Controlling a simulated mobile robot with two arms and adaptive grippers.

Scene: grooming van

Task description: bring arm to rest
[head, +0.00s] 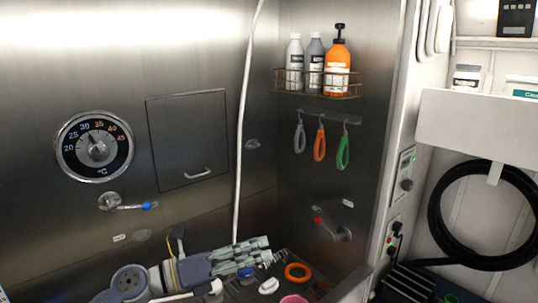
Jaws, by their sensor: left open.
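My left arm comes in along the bottom of the head view, low in front of the steel walls. My left gripper (245,256) points right, open, with nothing seen between its fingers. It is above or in front of a dark surface at the bottom that holds small items; the exact gap cannot be told. My right gripper is not in view.
An orange ring (297,272) and a pink item (293,299) lie near the gripper's right. A blue-handled lever (130,206) and a red-handled tap (335,231) stick out from the walls. A bottle rack (318,92) and hanging loops are higher up.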

